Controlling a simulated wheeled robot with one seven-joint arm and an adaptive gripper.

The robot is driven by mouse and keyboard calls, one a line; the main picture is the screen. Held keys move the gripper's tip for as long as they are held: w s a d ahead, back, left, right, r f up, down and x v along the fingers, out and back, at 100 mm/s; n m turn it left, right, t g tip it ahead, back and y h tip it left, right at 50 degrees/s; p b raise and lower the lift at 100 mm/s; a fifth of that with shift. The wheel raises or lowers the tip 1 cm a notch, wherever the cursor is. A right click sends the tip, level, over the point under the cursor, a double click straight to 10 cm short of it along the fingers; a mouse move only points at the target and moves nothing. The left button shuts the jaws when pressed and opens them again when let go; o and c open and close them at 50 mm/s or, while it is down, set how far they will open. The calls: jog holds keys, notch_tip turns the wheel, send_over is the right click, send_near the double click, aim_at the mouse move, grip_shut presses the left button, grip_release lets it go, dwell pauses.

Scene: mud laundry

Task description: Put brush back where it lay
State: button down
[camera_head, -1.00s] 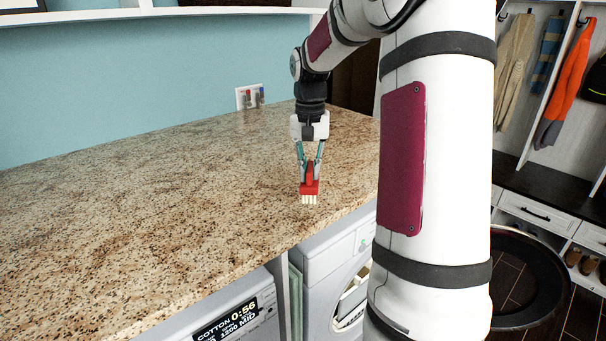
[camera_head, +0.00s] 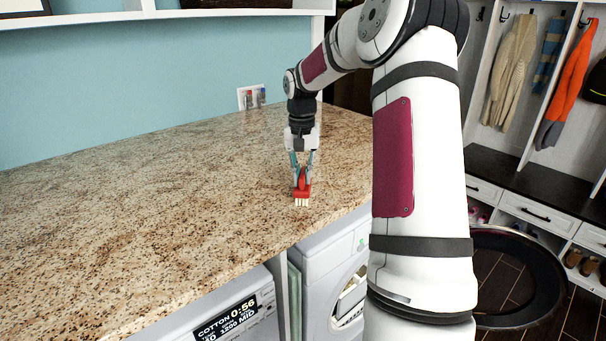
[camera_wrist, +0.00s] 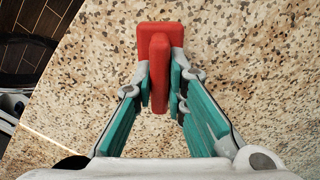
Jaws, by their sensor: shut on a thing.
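The brush (camera_head: 302,191) has a red body and handle with pale bristles pointing down. My gripper (camera_head: 302,173) is shut on its handle from above, over the granite countertop (camera_head: 150,195) near its front edge. In the wrist view the red brush (camera_wrist: 160,42) sits upright between the teal finger pads of my gripper (camera_wrist: 160,85). The bristles are hidden there. I cannot tell whether the bristles touch the counter or hang just above it.
The counter around the brush is bare. Below the front edge stand a washing machine with a lit display (camera_head: 228,318) and another front-loading machine (camera_head: 335,275). A wall socket (camera_head: 251,98) is behind.

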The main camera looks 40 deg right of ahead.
jog(key=c, duration=1.6)
grip_release()
notch_tip(320, 180, up, 12)
jog(key=b, duration=0.3)
jog(key=s+a+r+n+h, duration=0.1)
jog(key=a+r, duration=0.1)
jog(key=a, duration=0.3)
jog(key=s+a+r+n, duration=0.1)
jog(key=a+r+n, duration=0.1)
jog(key=a, duration=0.4)
jog(key=s+a+n+t, duration=0.4)
jog(key=s+a, duration=0.7)
jog(key=a, duration=0.3)
jog(key=s+a+f+n+t+y, duration=0.1)
jog(key=s+a+f+n, duration=0.1)
jog(key=s+a+f, duration=0.3)
jog(key=s, duration=0.3)
jog(key=shift+s+a+n+t, duration=0.2)
jog(key=shift+s+n+t, duration=0.1)
jog(key=shift+t, duration=0.1)
jog(key=shift+f, duration=0.1)
